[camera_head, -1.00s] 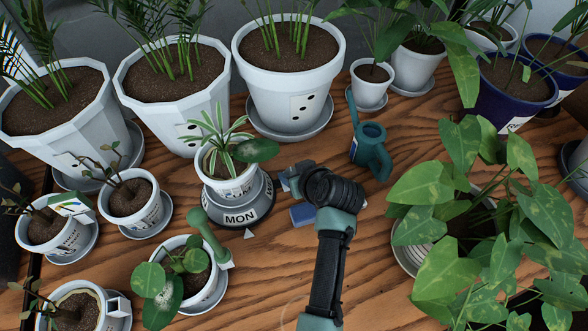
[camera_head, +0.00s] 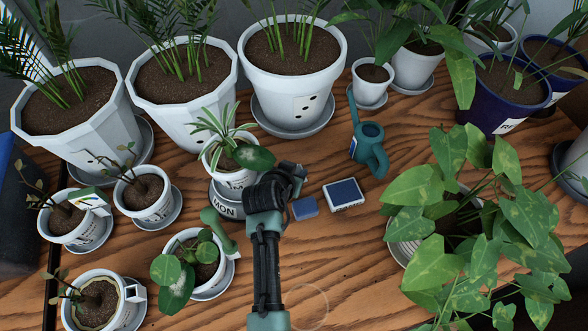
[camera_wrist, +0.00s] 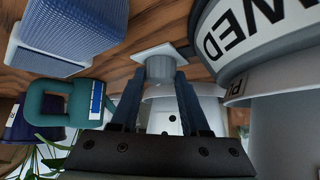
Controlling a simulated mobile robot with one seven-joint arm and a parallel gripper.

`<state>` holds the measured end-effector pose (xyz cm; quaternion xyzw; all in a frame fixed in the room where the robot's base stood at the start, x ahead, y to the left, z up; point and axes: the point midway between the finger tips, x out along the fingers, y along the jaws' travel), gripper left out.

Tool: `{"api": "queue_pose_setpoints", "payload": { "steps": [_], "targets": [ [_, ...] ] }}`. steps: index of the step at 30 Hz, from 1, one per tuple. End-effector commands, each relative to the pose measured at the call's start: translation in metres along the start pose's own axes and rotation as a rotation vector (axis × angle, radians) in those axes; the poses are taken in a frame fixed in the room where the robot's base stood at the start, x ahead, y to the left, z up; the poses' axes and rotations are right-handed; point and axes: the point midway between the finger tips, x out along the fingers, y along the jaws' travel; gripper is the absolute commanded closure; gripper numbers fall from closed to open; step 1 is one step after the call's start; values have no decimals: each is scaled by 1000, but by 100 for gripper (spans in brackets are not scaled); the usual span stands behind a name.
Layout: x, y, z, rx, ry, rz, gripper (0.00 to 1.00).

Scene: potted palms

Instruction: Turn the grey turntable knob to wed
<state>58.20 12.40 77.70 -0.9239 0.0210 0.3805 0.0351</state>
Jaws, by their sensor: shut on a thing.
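The turntable (camera_head: 224,196) is a grey round stand with a white rim band. It carries a white pot (camera_head: 234,178) with a striped spider plant. In the head view MON (camera_head: 223,210) shows at its front left, and my gripper (camera_head: 276,187) covers its right side. In the wrist view WED (camera_wrist: 242,30) shows on the band at the upper right. The grey knob (camera_wrist: 160,68), a short cylinder by a pale square plate, sits between my fingertips (camera_wrist: 157,78). My gripper is shut on it. The knob is hidden in the head view.
A blue block (camera_head: 304,208) and a blue-topped white box (camera_head: 344,194) lie right of my gripper. A teal watering can (camera_head: 369,150) stands behind them. Bare wood lies at the front right of my arm.

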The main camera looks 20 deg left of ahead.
Motion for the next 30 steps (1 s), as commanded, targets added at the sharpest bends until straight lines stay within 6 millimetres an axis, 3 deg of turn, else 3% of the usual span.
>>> {"api": "queue_pose_setpoints", "payload": {
  "steps": [20, 21, 25, 30],
  "targets": [
    [0, -1, 3, 47, -4, 41, 100],
    [0, -1, 3, 47, -4, 41, 47],
    [0, -1, 2, 46, -2, 41, 25],
    [0, -1, 1, 45, 0, 41, 25]
  ]
}}
